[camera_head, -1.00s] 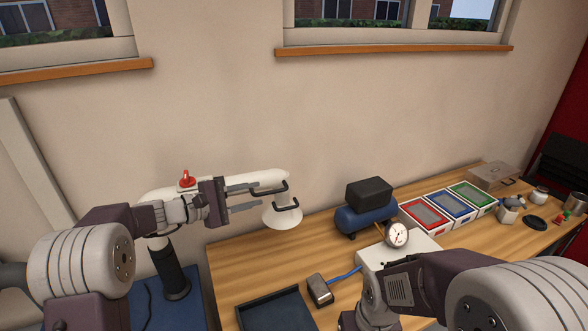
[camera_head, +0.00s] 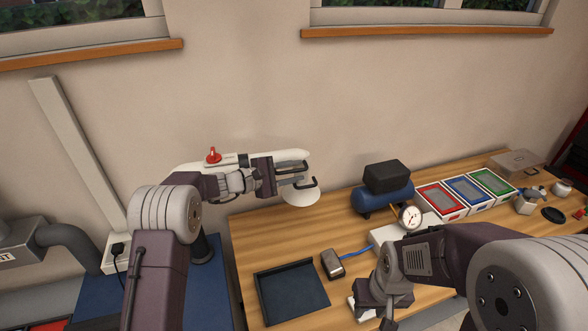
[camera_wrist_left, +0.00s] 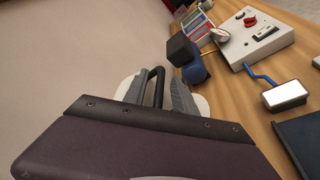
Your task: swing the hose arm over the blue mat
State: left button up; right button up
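The white hose arm (camera_head: 240,159) has a red knob (camera_head: 213,155) and runs left to right in front of the wall. Its white hood (camera_head: 301,198) hangs at the right end, over the back left of the wooden table. The blue mat (camera_head: 98,297) lies low at the left, partly hidden by my left arm. My left gripper (camera_head: 293,176) is at the hood end, fingers apart. In the left wrist view, a black handle (camera_wrist_left: 157,77) shows between its fingers; contact is unclear. My right gripper (camera_head: 382,310) is low over the table front, fingertips unclear.
A blue compressor (camera_head: 372,199), a white gauge box (camera_head: 385,238) and red, blue and green trays (camera_head: 466,190) stand to the right. A dark tray (camera_head: 290,293) and a metal block (camera_head: 332,264) lie in front. A grey duct (camera_head: 70,243) is at far left.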

pick_arm(q)
jog(key=shift+w, duration=0.1)
grip_shut()
dwell(1.2)
